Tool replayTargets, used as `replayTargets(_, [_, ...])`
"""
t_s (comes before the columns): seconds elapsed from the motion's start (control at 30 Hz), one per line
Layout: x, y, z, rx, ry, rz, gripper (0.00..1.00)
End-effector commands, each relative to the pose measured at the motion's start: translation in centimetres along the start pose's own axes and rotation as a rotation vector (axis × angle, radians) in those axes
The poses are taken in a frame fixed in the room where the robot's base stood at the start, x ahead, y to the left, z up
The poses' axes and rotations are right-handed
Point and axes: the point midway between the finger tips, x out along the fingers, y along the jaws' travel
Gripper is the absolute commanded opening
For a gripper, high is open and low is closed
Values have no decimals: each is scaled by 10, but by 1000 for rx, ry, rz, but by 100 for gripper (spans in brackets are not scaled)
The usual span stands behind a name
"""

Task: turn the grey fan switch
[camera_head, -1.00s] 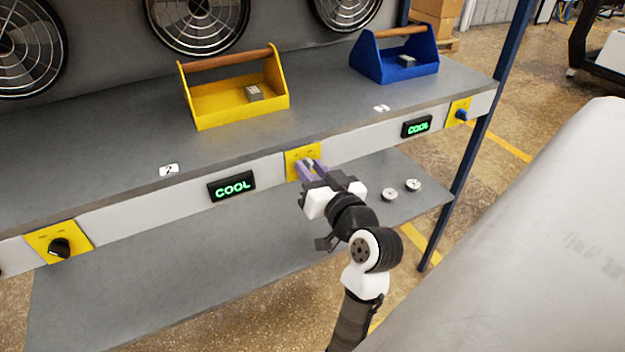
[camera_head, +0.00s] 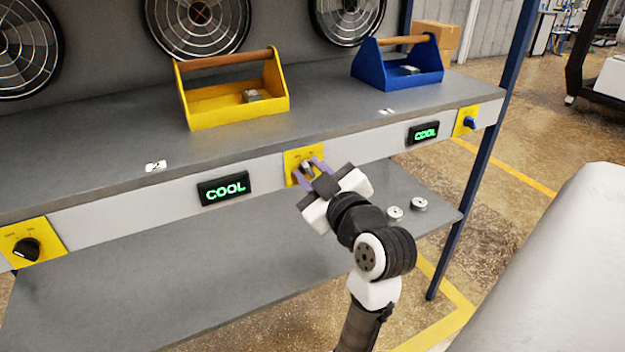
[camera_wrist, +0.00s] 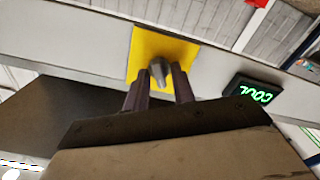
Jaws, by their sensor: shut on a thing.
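The grey fan switch (camera_head: 306,164) is a small knob on a yellow plate (camera_head: 291,157) set in the front edge of the bench. In the wrist view the switch (camera_wrist: 159,70) stands out from its yellow plate (camera_wrist: 147,46) between my two fingers. My gripper (camera_head: 307,171) has its purple fingers on either side of the switch and is shut on it. In the wrist view the gripper (camera_wrist: 158,84) partly covers the plate's lower part. The markings around the switch are too small or hidden to read.
A green COOL display (camera_head: 223,188) is left of the switch; another (camera_head: 423,132) is to the right. A black knob (camera_head: 27,249) and a blue knob (camera_head: 469,123) sit farther along. Yellow (camera_head: 235,104) and blue (camera_head: 397,65) toolboxes stand on the bench. Round discs (camera_head: 419,204) lie on the lower shelf.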

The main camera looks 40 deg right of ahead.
Motion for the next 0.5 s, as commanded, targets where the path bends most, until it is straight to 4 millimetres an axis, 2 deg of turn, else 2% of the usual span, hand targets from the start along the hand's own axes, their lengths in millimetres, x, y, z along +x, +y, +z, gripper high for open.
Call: replayTargets(0.5, [0,0,1,-38,-2,0,2])
